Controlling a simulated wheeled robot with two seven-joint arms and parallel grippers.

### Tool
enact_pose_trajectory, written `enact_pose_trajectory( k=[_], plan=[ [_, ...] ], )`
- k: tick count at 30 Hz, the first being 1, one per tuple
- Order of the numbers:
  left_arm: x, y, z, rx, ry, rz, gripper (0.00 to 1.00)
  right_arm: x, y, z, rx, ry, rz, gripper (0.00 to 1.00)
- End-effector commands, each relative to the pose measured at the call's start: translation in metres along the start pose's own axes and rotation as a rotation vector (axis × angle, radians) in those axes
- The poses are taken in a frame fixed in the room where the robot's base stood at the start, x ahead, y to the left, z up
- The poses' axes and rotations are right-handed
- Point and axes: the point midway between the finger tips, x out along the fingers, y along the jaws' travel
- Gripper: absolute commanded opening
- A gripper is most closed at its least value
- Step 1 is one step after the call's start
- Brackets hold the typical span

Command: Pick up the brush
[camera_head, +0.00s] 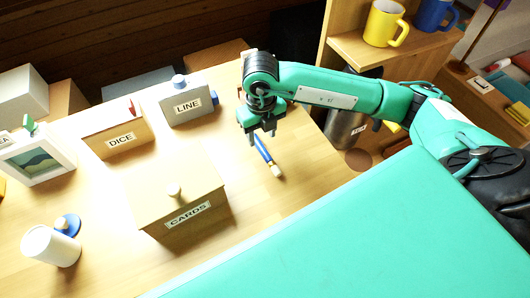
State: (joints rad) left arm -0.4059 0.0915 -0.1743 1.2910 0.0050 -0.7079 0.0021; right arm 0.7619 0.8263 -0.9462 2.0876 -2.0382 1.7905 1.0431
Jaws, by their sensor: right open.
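The brush (264,152) has a blue handle and a pale tip. It lies on the wooden table, near its right edge, with the tip toward the lower right. My right gripper (261,128) points down over the upper end of the blue handle. It is open, and its fingers partly hide that end of the brush. I cannot tell whether the fingers touch the handle. My left gripper does not show.
A box labelled CARDS (186,213), a DICE box (120,139) and a grey LINE box (187,107) stand left of the brush. A white cup (50,247) is at the lower left. A shelf with a yellow mug (383,23) stands at the upper right.

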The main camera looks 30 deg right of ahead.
Motion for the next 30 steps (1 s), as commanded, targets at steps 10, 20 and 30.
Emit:
enact_pose_trajectory(
  k=[10, 20, 30],
  plan=[
    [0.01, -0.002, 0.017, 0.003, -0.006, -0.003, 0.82, 0.037, -0.002, 0.002, 0.001, 0.003, -0.001, 0.46],
    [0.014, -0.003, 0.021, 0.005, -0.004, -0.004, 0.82, 0.058, -0.001, 0.003, -0.001, 0.0, 0.0, 0.46],
    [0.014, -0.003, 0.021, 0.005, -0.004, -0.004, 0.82, 0.057, -0.001, 0.003, -0.001, 0.0, 0.0, 0.0]
  ],
)
